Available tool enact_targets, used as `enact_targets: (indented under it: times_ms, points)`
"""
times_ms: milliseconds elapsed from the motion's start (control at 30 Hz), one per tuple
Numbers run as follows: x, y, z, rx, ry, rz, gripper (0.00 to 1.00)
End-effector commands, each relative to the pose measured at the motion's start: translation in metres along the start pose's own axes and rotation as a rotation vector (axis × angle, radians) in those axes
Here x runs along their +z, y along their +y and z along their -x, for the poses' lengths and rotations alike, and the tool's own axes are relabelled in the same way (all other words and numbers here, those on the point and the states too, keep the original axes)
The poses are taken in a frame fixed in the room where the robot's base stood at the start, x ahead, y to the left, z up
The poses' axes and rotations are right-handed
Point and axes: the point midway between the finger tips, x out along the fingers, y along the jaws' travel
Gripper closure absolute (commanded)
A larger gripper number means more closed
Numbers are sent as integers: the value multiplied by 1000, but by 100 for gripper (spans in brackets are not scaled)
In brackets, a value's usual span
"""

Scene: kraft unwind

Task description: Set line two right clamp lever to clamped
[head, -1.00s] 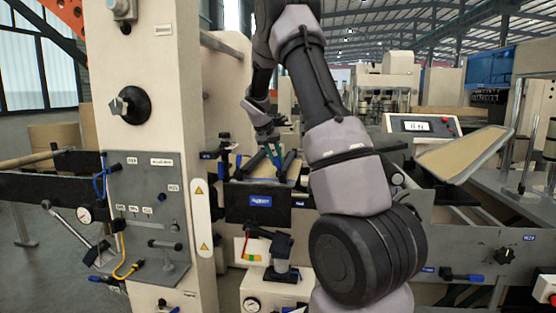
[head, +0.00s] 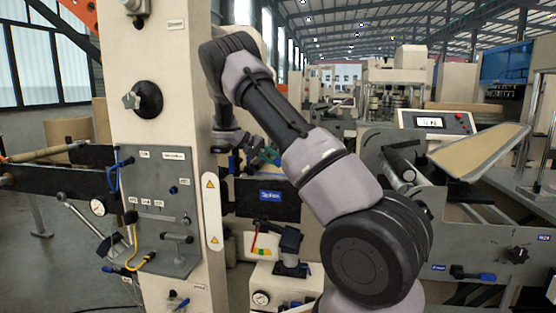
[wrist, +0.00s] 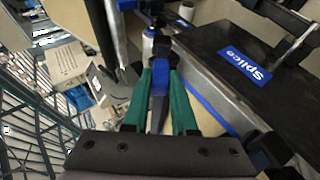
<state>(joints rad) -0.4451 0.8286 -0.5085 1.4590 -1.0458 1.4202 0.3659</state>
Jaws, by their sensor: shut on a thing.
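My gripper (wrist: 158,78) has green fingers, shut on a narrow dark blue-grey lever (wrist: 158,95) in the wrist view. The lever stands between the two fingers, and its base is partly hidden by them. I see no label that tells which clamp lever it is. In the head view my gripper (head: 262,155) is small and partly hidden by my arm, just above the black plate with the blue Splice label (head: 270,196). The same plate shows at the right in the wrist view (wrist: 240,70).
A beige column with a grey control panel (head: 165,205) stands left of my arm. A black device on a white box (head: 288,250) is below the splice plate. A blue strip (wrist: 210,98) runs along the rail close to my gripper. Rollers and a tilted tray (head: 480,150) are at right.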

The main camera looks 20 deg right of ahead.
Motion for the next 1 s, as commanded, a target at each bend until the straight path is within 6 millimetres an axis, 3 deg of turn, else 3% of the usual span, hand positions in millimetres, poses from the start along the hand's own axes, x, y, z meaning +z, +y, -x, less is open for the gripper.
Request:
enact_targets:
  times_ms: [533,567,600,633,1000]
  points:
    - [-1,-2,1,23,4,11,100]
    - [-1,-2,1,23,3,11,67]
    - [-1,-2,1,23,3,11,52]
    - [-1,-2,1,23,3,11,45]
    - [-1,1,2,23,1,10,45]
